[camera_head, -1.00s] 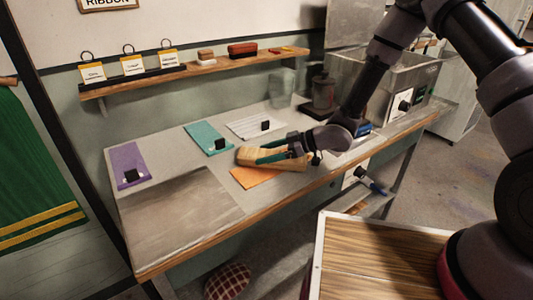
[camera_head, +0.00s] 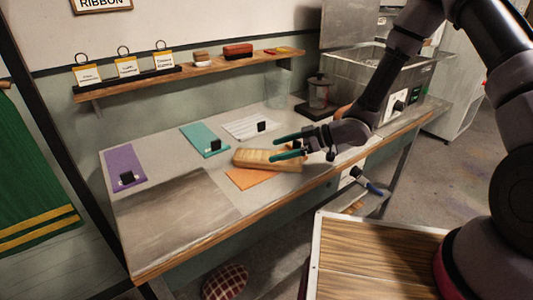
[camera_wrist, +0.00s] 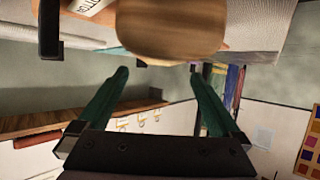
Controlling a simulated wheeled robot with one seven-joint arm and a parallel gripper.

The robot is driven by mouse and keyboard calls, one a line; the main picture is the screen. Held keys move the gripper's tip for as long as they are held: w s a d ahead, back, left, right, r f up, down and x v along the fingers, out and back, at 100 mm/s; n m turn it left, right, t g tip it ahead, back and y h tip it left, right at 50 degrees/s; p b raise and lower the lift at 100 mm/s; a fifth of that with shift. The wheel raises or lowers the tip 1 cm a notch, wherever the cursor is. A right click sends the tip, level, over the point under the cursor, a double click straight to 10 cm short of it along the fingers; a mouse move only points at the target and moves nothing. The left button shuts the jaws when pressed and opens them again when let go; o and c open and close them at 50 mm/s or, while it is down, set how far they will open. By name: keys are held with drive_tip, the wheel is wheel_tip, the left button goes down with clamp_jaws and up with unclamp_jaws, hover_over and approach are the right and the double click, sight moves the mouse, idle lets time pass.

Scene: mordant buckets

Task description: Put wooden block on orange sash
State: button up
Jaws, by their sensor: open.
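The wooden block (camera_head: 266,160) lies on the bench, partly over the orange sash (camera_head: 248,178). The sash's front part shows bare; its back part is hidden under or behind the block. My gripper (camera_head: 275,146) is open, with its green fingers just above and to the right of the block, apart from it as far as I can see. In the wrist view the block (camera_wrist: 170,28) fills the top middle, beyond the open fingertips of my gripper (camera_wrist: 158,75), and nothing is between the fingers.
Purple (camera_head: 124,165), teal (camera_head: 205,138) and white (camera_head: 250,127) cloths with small black tags lie on the bench. A glass jar (camera_head: 319,92) and a metal basin (camera_head: 372,72) stand at the right. A wall shelf (camera_head: 195,72) runs behind. The bench's front left is clear.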

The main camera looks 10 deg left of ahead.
drive_tip(key=v, duration=0.6)
drive_tip(key=shift+s, duration=0.1)
drive_tip(key=w+d+r+m+t+h, duration=0.5)
drive_tip(key=w+d+r+t, duration=0.2)
drive_tip(key=w+d+r, duration=0.35)
drive_tip(key=w+d+r+m+t+h, duration=0.2)
drive_tip(key=d+r+m+h, duration=0.3)
drive_tip(key=d+r, duration=0.55)
drive_tip(key=s+d+r+m+h, duration=0.3)
drive_tip(key=s+d+r+m, duration=0.5)
drive_tip(key=s+d+r, duration=0.25)
drive_tip(key=s+r+m+y, duration=0.1)
drive_tip(key=s+m, duration=0.1)
drive_tip(key=s, duration=0.5)
drive_tip(key=s+r+m+y, duration=0.1)
drive_tip(key=s+r+m, duration=0.1)
drive_tip(key=s, duration=0.6)
drive_tip(key=shift+a+r+m+g, duration=0.2)
drive_tip(key=shift+r+m+g, duration=0.15)
drive_tip(key=shift+m, duration=0.25)
